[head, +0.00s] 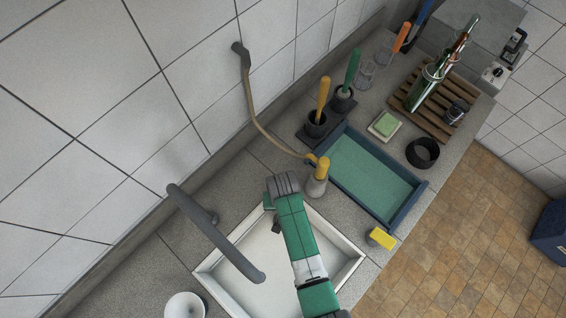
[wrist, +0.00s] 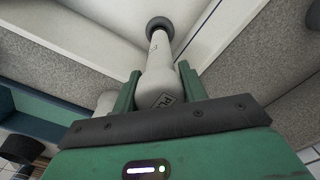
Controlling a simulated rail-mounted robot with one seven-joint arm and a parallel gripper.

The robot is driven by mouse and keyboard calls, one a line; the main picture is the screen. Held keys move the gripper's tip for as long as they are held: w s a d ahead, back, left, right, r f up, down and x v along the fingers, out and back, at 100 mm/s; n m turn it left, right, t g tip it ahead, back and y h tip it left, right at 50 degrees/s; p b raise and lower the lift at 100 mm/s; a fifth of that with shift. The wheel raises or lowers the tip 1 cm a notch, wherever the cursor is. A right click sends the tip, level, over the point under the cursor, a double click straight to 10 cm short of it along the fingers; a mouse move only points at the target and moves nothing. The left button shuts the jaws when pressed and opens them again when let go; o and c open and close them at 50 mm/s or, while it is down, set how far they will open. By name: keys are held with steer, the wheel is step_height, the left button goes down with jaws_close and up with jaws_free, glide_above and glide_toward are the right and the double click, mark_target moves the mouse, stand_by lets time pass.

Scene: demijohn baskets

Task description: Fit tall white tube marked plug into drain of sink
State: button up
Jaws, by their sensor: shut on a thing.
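The white tube marked "PL…" (wrist: 160,78) stands between the two green fingers of my gripper (wrist: 159,74) in the wrist view; the rest of its lettering is cut off. My gripper is shut on it. The tube narrows away from me towards a dark round ring (wrist: 159,27); I cannot tell whether this is part of the tube or the drain. The white sink (head: 349,251) is at the lower middle of the head view, with my green arm over it. The tube and the drain cannot be made out there.
A grey tap (head: 215,235) reaches over the sink from the left. A yellow-topped bottle (head: 316,183) stands close by the sink's back right corner. A blue tray (head: 372,170), a yellow sponge (head: 382,238) and a white bowl (head: 184,306) are around the sink.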

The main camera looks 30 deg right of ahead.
steer(key=shift+f+b, duration=1.15)
steer(key=shift+f, duration=0.4)
steer(key=shift+r, duration=0.15)
steer(key=shift+r+p, duration=0.25)
steer(key=shift+p, duration=0.25)
steer(key=shift+f, duration=0.4)
stand_by(1.7)
steer(key=shift+r, duration=0.15)
steer(key=shift+r+p, duration=0.25)
steer(key=shift+p, duration=0.15)
steer(key=shift+r, duration=0.1)
